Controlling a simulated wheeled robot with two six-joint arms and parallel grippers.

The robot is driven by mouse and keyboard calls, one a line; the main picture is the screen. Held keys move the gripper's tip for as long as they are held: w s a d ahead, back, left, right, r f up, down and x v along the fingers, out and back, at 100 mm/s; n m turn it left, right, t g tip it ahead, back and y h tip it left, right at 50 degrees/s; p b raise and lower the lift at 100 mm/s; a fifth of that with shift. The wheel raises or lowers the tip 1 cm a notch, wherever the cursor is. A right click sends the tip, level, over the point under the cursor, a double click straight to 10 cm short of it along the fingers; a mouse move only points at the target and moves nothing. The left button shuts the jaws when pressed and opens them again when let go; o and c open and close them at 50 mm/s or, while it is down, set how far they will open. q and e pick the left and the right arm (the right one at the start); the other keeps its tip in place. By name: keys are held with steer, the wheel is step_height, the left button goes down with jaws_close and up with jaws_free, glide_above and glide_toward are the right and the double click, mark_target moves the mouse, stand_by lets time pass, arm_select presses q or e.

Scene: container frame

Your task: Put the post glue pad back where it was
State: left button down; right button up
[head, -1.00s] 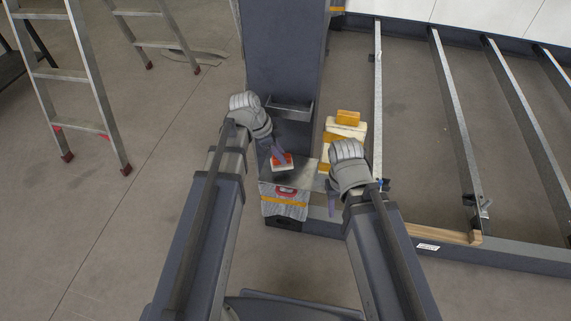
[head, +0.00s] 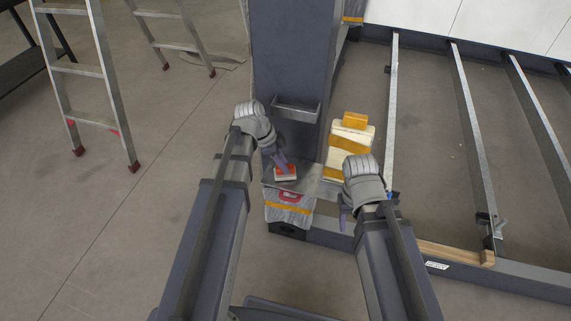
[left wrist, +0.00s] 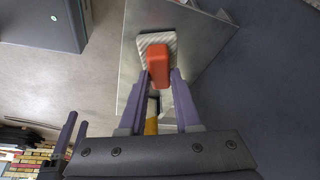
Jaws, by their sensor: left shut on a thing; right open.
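The glue pad, a red-orange grip block on a pale flat pad, shows in the head view (head: 286,174) at the foot of the dark post (head: 293,55). My left gripper (head: 281,164) is shut on its red grip. In the left wrist view the red grip (left wrist: 158,68) sits between the purple fingertips (left wrist: 160,78), with the pale striped pad beyond it, over a grey metal plate (left wrist: 190,35). I cannot tell whether the pad touches the plate. My right gripper (head: 344,214) is open and empty, right of the post foot.
A small metal tray (head: 297,108) is fixed on the post face above the pad. Yellow and cream blocks (head: 348,145) are stacked right of the post. A grey bag with an orange band (head: 288,210) is at the post foot. Ladders (head: 85,80) stand at left on open floor.

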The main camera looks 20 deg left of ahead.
arm_select(q)
steer(key=shift+d+f, duration=0.1)
steer(key=shift+f, duration=0.1)
steer(key=c, duration=0.6)
jaws_free()
steer(key=shift+r, duration=0.15)
steer(key=p+v, duration=1.1)
steer(key=v, duration=0.1)
steer(key=shift+s+d+f+n+g+y, duration=0.3)
steer(key=shift+s+d+n+y, duration=0.65)
steer(key=shift+s+d+n, duration=1.05)
steer(key=shift+s+d+f+n+g+y, duration=0.25)
steer(key=shift+s+d+n+y, duration=0.9)
steer(key=shift+s+d, duration=1.55)
steer(key=shift+s+d+f+n+g+y, duration=0.3)
steer(key=shift+s+d+n+y, duration=0.4)
steer(key=shift+s+d+n, duration=1.65)
